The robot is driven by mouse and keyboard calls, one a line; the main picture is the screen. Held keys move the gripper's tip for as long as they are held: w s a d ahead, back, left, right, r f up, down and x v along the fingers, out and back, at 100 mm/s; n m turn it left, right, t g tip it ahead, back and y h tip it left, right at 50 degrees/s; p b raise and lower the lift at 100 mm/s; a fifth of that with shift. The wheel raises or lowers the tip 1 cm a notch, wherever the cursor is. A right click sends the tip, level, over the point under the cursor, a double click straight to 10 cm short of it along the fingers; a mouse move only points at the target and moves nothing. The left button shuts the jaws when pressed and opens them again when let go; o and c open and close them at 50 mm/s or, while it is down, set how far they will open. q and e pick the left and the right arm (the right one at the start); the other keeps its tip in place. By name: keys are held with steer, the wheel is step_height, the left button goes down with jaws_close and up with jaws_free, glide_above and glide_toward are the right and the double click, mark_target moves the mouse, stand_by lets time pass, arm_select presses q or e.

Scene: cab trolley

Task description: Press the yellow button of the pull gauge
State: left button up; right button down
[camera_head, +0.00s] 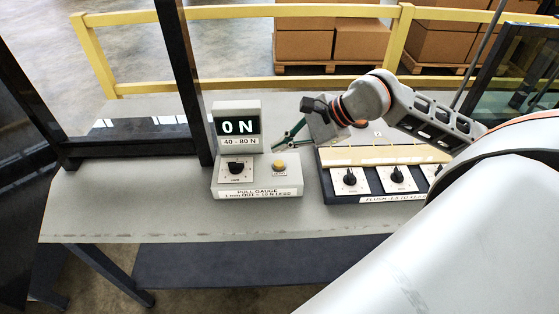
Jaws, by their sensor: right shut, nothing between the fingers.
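The pull gauge (259,189) is a light grey box on the table, left of centre. Its raised display (238,128) reads "0 N" above a "40 - 80 N" label. A black knob (236,168) sits on its left half. The yellow button (279,165) sits on its right half and is in plain view. My right gripper (276,147) comes in from the right. Its fingers are shut and empty, and their tips appear just above and behind the yellow button, apart from it in the picture. My left gripper is out of view.
A dark panel box (340,199) with several black knobs stands right of the gauge, partly hidden by my right arm. A dark upright post (184,75) rises left of the gauge. The front left of the grey table (120,205) is clear. A yellow railing (230,88) runs behind.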

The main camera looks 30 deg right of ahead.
steer(key=shift+r+p, duration=0.35)
steer(key=shift+r, duration=0.9)
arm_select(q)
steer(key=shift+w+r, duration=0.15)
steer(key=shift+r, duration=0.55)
